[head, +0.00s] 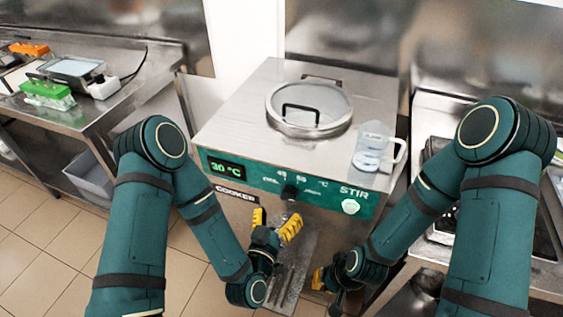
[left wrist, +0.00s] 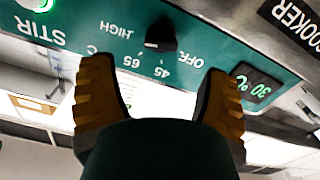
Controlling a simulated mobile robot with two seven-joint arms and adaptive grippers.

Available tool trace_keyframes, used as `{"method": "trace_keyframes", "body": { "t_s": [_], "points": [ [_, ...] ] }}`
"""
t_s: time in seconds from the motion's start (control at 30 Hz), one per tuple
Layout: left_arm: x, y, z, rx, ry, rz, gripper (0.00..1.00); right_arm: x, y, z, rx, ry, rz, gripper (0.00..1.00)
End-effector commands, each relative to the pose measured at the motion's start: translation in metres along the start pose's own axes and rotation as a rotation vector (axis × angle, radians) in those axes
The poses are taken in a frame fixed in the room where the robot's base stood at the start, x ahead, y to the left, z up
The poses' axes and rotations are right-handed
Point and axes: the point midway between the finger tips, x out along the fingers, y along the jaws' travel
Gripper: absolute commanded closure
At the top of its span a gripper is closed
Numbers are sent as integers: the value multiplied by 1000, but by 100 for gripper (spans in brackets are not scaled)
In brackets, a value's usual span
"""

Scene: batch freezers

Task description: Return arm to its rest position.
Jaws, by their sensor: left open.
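My left gripper (head: 275,226) is in front of the cooker's lower front, just below its control panel. Its yellow fingers are spread apart with nothing between them. In the left wrist view, the open fingers (left wrist: 160,100) point at the black knob (left wrist: 160,35), with a visible gap to it. The knob sits on the teal panel among the marks OFF, 45, 65 and HIGH. My right gripper (head: 322,280) is low at the right of the cooker front; only a bit of yellow finger shows and its opening is hidden.
The steel cooker (head: 235,125) has a lidded round opening (head: 308,108) and a clear jug (head: 372,150) on top. Its display (head: 224,168) reads 30 °C, and a STIR button (head: 350,206) glows. A steel table (head: 110,110) with a scale (head: 75,72) stands left; another counter stands right.

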Motion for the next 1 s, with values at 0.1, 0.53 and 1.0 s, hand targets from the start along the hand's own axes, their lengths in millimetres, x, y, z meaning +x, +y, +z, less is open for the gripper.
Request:
{"method": "trace_keyframes", "body": {
  "t_s": [0.1, 0.53, 1.0],
  "points": [
    [0, 0, 0, 0, -1, 0, 24, 0, 0, 0, 0, 0, 0, 100],
    [-14, -29, 68, -66, -491, -14, 24, 0, 0, 0, 0, 0, 0, 100],
    [-116, -69, 122, -341, -1221, -219, 24, 0, 0, 0, 0, 0, 0, 100]
  ]
}}
